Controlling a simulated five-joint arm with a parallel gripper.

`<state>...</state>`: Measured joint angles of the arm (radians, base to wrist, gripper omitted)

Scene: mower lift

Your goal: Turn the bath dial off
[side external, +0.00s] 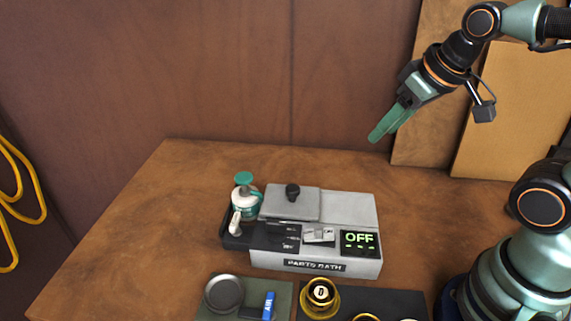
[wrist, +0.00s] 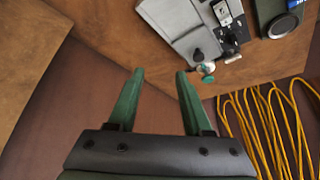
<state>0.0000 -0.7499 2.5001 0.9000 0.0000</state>
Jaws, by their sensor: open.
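The parts bath (side external: 315,262) is a grey box labelled PARTS BATH on the wooden bench in the side view. Its front display (side external: 360,242) reads OFF in green. A silver fitting (side external: 318,235) sits left of the display; I cannot tell if it is the dial. A grey lid (side external: 290,204) with a black knob (side external: 292,191) is on top. In the wrist view the bath (wrist: 180,22) lies at the top, beyond the fingertips. My gripper (side external: 380,136) is open and empty, high above and behind the bath, apart from it; its two green fingers (wrist: 160,72) are spread in the wrist view.
A white bottle with a teal top (side external: 244,196) stands at the bath's left end. In front are a green tray (side external: 215,312) with a round tin (side external: 224,293) and a dark tray with gold cups (side external: 320,298). Yellow cable (side external: 20,190) hangs at left. The bench's left side is clear.

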